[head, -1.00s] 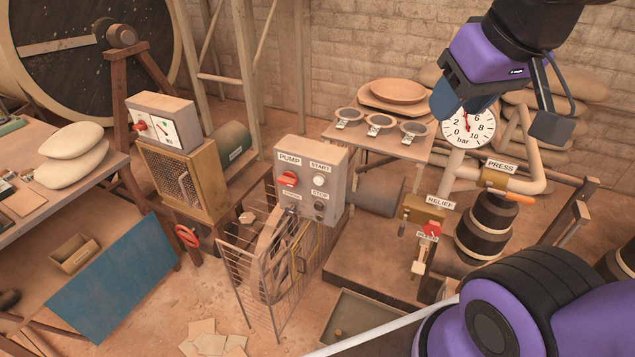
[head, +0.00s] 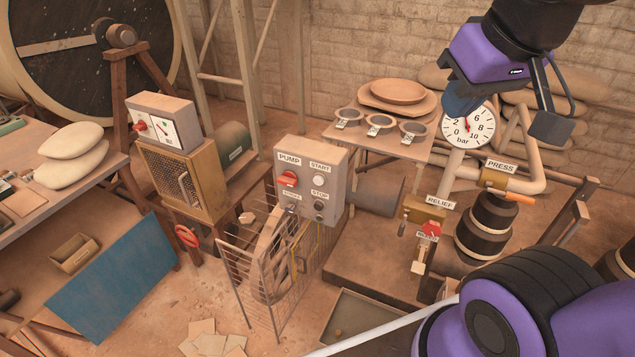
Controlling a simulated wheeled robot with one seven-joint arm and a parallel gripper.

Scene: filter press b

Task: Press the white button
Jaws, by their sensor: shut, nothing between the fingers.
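The white button (head: 319,181) sits under the START label on the upper right of the grey pump box's front face (head: 333,160), near the middle of the head view. A red PUMP knob (head: 288,179) is to its left, and a dark STOP button (head: 319,205) is below it. My gripper (head: 460,108) is at the upper right, pointing down and shut, with nothing seen in it. It is well to the right of the white button in the picture and apart from the box. The button is unobstructed.
A wire guard (head: 262,285) stands in front of and below the pump box. The pressure gauge (head: 467,127), RELIEF valve (head: 429,230) and PRESS pipework (head: 508,182) are at the right. A table with small dishes (head: 380,121) stands behind the box.

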